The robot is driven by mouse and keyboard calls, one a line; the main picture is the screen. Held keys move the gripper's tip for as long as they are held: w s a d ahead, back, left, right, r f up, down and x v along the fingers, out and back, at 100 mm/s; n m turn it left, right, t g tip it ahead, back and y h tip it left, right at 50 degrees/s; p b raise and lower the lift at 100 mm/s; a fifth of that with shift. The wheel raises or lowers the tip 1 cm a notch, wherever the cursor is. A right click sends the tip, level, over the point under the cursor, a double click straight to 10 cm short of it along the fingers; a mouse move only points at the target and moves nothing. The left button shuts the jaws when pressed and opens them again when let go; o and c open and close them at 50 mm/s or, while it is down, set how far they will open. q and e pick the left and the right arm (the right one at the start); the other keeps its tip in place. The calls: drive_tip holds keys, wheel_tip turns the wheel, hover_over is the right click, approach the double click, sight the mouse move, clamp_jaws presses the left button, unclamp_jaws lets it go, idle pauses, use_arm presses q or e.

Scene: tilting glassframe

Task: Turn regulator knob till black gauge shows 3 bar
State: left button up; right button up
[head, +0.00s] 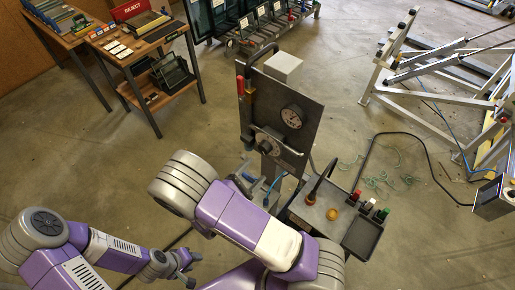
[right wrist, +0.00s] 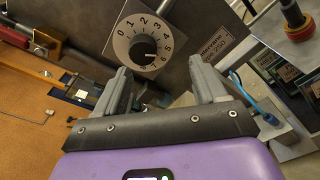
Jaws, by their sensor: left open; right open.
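In the head view a round dial (head: 292,117) is on the upright panel (head: 310,98), too small to read. My left gripper (head: 190,271) is open, away from the panel.
A red-handled lever (head: 240,85) is at the panel's left edge. A work table (head: 140,55) is at upper left and a metal frame (head: 400,70) at upper right.

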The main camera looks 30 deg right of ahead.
sight(263, 150)
drive_tip(key=shift+n+t, duration=0.3)
drive_tip(key=shift+t, duration=0.4)
drive_tip(key=w+d, duration=0.1)
drive_tip(key=d, duration=0.1)
drive_tip(key=w+d+r, duration=0.1)
drive_tip(key=w, duration=0.1)
drive_tip(key=w+d, duration=0.1)
drive_tip(key=d, duration=0.1)
drive_tip(key=shift+w+d+r+p, duration=0.25)
drive_tip(key=shift+w+d+p, duration=0.05)
drive_tip(key=shift+d+p, duration=0.1)
drive_tip(key=shift+a, duration=0.1)
drive_tip(key=shift+c, duration=0.5)
drive_tip(key=c, duration=1)
